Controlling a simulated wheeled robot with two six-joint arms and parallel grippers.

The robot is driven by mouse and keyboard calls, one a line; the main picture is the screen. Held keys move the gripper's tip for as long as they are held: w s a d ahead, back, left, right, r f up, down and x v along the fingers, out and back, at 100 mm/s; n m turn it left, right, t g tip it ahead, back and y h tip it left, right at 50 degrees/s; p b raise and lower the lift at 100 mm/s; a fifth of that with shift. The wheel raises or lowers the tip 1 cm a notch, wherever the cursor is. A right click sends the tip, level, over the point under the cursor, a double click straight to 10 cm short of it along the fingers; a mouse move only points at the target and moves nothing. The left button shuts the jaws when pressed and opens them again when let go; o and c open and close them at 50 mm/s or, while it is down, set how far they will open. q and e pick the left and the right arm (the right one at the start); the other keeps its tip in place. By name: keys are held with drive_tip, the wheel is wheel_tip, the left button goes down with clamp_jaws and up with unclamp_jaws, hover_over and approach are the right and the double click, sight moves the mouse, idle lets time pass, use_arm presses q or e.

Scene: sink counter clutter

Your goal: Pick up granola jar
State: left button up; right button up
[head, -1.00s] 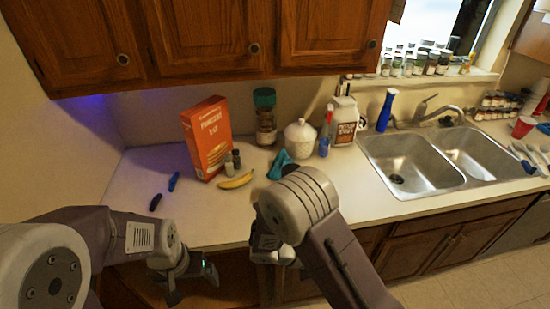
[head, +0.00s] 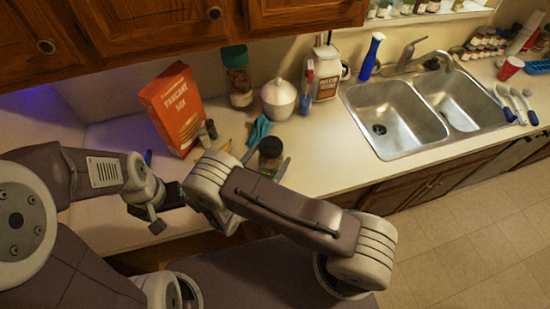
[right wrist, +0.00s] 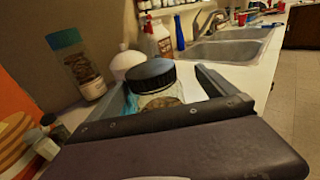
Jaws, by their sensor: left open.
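A jar with a black lid (head: 270,148) stands near the counter's front edge; its label does not show, so I cannot confirm it is the granola jar. A taller jar with a teal lid and brown contents (head: 237,75) stands by the back wall; it also shows in the right wrist view (right wrist: 80,62). My right gripper (head: 266,168) is open, its fingers on either side of the black-lidded jar. In the right wrist view this jar (right wrist: 155,82) sits between the fingers, with a gap on the right. My left gripper (head: 165,212) is open and empty in front of the counter edge.
An orange pancake mix box (head: 178,110) stands left, with small shakers (head: 208,130) beside it. A teal cloth (head: 258,130), a white lidded pot (head: 279,98) and a white bottle (head: 326,75) are behind the black-lidded jar. The sink (head: 395,115) is right.

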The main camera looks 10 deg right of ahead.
sight(278, 144)
drive_tip(key=shift+r, duration=0.2)
drive_tip(key=p+x, duration=0.2)
drive_tip(key=x, duration=0.4)
drive_tip(key=shift+w+d+f, duration=0.1)
drive_tip(key=shift+d+f, duration=0.05)
drive_tip(key=shift+f, duration=0.05)
clamp_jaws()
use_arm(q)
wheel_tip(278, 144, up, 3)
drive_tip(key=shift+a+f, duration=0.1)
drive_tip(key=shift+f, duration=0.05)
use_arm(e)
drive_tip(key=shift+r, duration=0.1)
